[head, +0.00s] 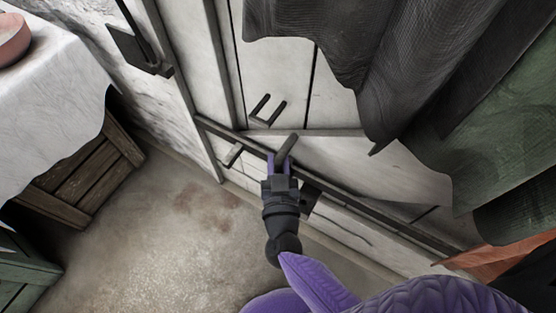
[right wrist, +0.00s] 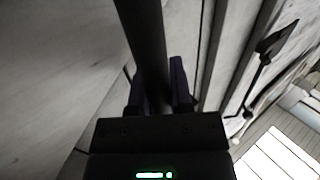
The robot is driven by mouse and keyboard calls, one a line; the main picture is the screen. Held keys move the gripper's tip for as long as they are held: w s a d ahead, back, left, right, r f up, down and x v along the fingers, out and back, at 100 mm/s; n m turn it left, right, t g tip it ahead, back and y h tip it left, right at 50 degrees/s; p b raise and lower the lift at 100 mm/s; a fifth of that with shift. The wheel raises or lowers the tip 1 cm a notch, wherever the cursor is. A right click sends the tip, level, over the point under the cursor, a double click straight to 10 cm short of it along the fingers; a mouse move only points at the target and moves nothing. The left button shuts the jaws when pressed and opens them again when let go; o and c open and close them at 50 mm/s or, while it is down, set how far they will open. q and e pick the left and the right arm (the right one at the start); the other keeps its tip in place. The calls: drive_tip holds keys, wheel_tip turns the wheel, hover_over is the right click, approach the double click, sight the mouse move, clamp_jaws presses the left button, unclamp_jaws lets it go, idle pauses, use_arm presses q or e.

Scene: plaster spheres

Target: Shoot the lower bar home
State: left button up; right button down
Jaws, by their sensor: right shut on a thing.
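The lower bar (head: 350,202) is a long dark strip running slantwise across the foot of the pale plank door (head: 280,65). A dark handle (head: 288,145) sticks up from it. My right gripper (head: 279,165) is shut on this handle. In the right wrist view the handle (right wrist: 146,40) is a dark post between my two purple fingers (right wrist: 158,92). A small bracket (head: 233,154) sits left of my gripper, near the bar's left end. The fingers hide where handle and bar join. My left gripper is not in view.
A U-shaped dark bracket (head: 267,111) is on the door above the bar. Dark and green curtains (head: 510,120) hang at right. A cloth-covered table (head: 50,75) with a pink bowl (head: 12,40) and a wooden crate (head: 85,175) stand left. The floor (head: 185,235) between is clear.

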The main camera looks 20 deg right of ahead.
drive_tip(key=shift+s, duration=0.1)
drive_tip(key=shift+s+d, duration=0.25)
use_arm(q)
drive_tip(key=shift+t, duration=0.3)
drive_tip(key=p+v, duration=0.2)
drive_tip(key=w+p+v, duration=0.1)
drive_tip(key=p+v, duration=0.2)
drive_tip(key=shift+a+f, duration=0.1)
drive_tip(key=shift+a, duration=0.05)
use_arm(e)
drive_tip(key=s+d, duration=1.4)
drive_tip(key=s, duration=0.4)
drive_tip(key=shift+s+d, duration=0.2)
drive_tip(key=shift+s, duration=0.1)
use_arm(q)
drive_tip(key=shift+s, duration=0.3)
use_arm(e)
drive_tip(key=shift+f, duration=0.1)
drive_tip(key=c, duration=0.6)
unclamp_jaws()
drive_tip(key=shift+s+d, duration=0.15)
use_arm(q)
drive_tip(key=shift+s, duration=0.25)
use_arm(e)
drive_tip(key=shift+o, duration=0.3)
